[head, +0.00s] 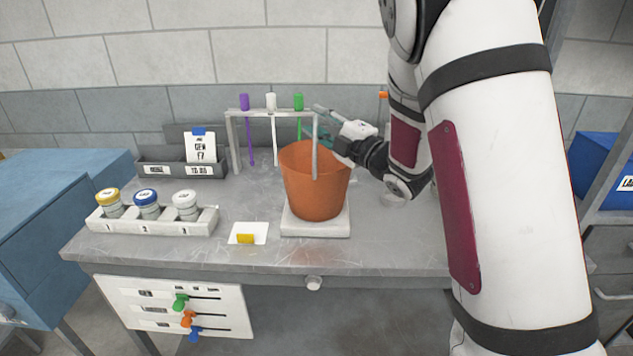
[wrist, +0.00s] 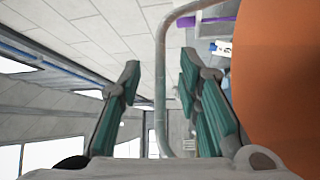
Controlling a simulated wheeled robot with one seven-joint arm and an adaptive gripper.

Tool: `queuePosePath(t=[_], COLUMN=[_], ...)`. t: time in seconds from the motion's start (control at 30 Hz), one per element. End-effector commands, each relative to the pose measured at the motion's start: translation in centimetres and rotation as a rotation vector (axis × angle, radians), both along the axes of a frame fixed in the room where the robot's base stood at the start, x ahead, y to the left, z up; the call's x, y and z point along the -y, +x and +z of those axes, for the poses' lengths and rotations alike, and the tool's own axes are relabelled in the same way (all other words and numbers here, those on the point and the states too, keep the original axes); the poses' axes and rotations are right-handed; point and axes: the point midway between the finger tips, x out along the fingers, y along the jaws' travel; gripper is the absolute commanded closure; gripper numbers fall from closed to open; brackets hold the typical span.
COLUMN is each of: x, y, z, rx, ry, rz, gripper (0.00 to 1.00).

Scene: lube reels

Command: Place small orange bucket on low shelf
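The orange bucket (head: 315,190) stands upright on a white square block (head: 316,230) on the grey workbench. Its grey handle is raised, and the orange side fills the right of the wrist view (wrist: 280,80). My gripper (head: 322,126) is at the handle above the bucket's rim, reaching in from the right. In the wrist view its two teal-padded fingers (wrist: 160,85) are apart, with the grey handle (wrist: 161,90) showing between them; I see no firm contact. I cannot make out which surface is the low shelf.
A rack with purple, white and green hanging tools (head: 272,110) stands behind the bucket. A tray of capped jars (head: 152,226) and a card with a yellow block (head: 247,235) lie left. A blue cabinet (head: 60,200) is far left; a blue bin (head: 605,165) sits at right.

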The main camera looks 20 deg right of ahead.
Motion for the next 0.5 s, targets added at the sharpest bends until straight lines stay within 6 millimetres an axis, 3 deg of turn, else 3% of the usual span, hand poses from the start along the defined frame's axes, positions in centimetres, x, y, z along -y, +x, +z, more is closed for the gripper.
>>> queuePosePath(t=[0.33, 0.47, 0.5], x=[-0.39, -0.39, -0.39], y=[0.81, 0.81, 0.81], z=[0.1, 0.11, 0.11], rx=[-0.001, -0.001, -0.001], ry=[0.001, 0.001, 0.001], rz=[-0.001, -0.001, -0.001], gripper=[0.69, 0.98, 1.0])
